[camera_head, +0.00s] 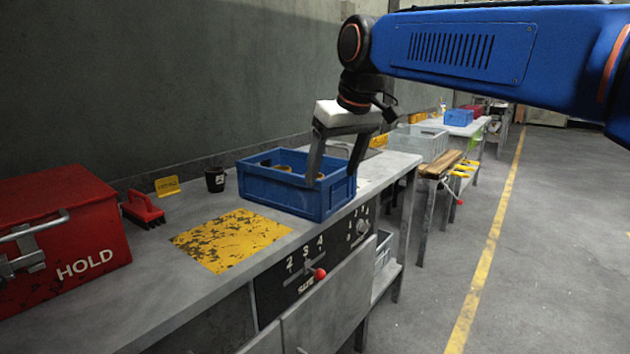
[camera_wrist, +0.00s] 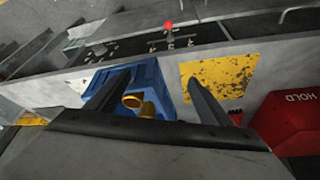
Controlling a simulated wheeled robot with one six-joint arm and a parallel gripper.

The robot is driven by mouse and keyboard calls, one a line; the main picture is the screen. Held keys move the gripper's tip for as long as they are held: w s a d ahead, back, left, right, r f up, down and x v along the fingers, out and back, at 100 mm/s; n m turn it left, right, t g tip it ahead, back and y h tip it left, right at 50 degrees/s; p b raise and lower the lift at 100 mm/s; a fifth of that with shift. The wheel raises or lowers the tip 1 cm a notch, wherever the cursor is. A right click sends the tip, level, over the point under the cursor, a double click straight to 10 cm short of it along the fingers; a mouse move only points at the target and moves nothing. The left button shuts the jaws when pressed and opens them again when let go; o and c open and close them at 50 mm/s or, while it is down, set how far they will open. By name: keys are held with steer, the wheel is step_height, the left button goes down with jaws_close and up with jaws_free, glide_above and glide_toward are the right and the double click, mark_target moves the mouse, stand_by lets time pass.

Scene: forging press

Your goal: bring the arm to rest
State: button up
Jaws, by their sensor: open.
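My gripper (camera_head: 334,178) is open, its two fingers pointing down at the blue crate (camera_head: 291,199) on the workbench. In the head view the fingers overlap the crate's right part; I cannot tell how far above or inside it they are. In the wrist view my gripper (camera_wrist: 150,88) has its fingers spread wide, with the blue crate (camera_wrist: 152,76) partly between them. Yellow ring-like parts (camera_wrist: 140,104) show in the crate, and nothing is gripped. My blue arm reaches in from the upper right.
A yellow worn plate (camera_head: 232,240), a red HOLD box (camera_head: 62,238), a red brush (camera_head: 142,209) and a black mug (camera_head: 215,179) share the bench. A lever panel (camera_head: 305,262) is on its front. A grey crate (camera_head: 418,143) stands behind. The floor (camera_head: 560,240) at right is clear.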

steer(key=s+d+f+m+h, duration=0.1)
steer(key=s+d+f+m, duration=0.1)
steer(key=s+d+f, duration=0.5)
steer(key=s+d+f+m, duration=0.1)
steer(key=s+d+f, duration=0.4)
steer(key=d, duration=0.5)
steer(key=s+d+f+m, duration=0.1)
steer(key=s+d+f, duration=0.3)
steer(key=s+f, duration=0.3)
steer(key=s+d+f+m+t+h, duration=0.1)
steer(key=s+d+f+m, duration=0.1)
steer(key=s+d+f, duration=0.2)
step_height(320, 180, down, 4)
steer(key=s, duration=0.2)
steer(key=shift+s+f, duration=0.15)
steer(key=shift+s, duration=0.25)
